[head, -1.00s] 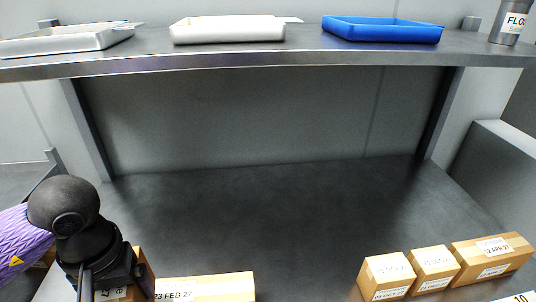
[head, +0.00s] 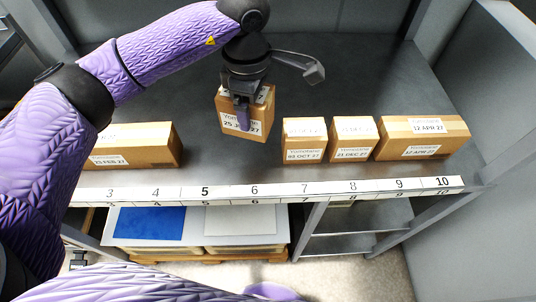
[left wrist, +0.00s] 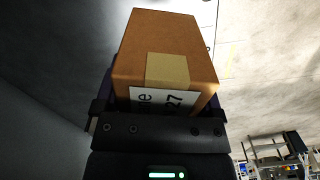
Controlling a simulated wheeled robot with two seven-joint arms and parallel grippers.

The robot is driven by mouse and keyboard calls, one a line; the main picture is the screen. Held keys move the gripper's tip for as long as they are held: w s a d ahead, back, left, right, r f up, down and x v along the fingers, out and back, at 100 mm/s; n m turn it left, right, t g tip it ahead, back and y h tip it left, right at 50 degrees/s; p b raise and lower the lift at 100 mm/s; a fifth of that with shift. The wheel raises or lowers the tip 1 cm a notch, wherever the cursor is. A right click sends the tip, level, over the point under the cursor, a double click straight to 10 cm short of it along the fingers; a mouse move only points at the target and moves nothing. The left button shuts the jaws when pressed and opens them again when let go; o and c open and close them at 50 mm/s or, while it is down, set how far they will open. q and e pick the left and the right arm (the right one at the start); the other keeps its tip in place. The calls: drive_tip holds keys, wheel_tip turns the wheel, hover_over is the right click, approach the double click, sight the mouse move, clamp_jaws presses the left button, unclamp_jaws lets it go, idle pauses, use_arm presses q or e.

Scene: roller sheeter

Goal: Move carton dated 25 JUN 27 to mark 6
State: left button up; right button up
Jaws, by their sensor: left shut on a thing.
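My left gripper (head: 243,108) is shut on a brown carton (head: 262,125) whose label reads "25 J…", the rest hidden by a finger. The carton is slightly tilted and sits above the shelf, behind marks 5 and 6; I cannot tell if it touches the surface. In the left wrist view the carton (left wrist: 165,45) fills the jaws, its label ending in "27". The white number strip (head: 300,190) runs along the shelf's front edge, with mark 6 (head: 255,190) just right of mark 5. My right gripper is not in view.
To the right stand cartons dated 03 OCT 27 (head: 304,141), 21 DEC 27 (head: 352,140) and 12 APR 27 (head: 423,138). A carton dated 23 FEB 27 (head: 135,146) stands at the left, behind marks 3 and 4. The shelf between it and the 03 OCT carton is clear.

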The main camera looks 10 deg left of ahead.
use_arm(q)
drive_tip(key=n, duration=0.1)
drive_tip(key=w+f+n, duration=0.1)
drive_tip(key=n, duration=0.1)
drive_tip(key=shift+d, duration=0.2)
drive_tip(key=shift+n, duration=0.4)
wheel_tip(320, 180, down, 10)
drive_tip(key=shift+r+b, duration=0.25)
drive_tip(key=shift+b, duration=0.95)
drive_tip(key=shift+w+f, duration=0.1)
drive_tip(key=shift+f, duration=0.25)
drive_tip(key=o, duration=1.1)
drive_tip(key=shift+r, duration=0.3)
wheel_tip(320, 180, up, 12)
drive_tip(key=shift+f+p, duration=0.1)
drive_tip(key=shift+p, duration=1.15)
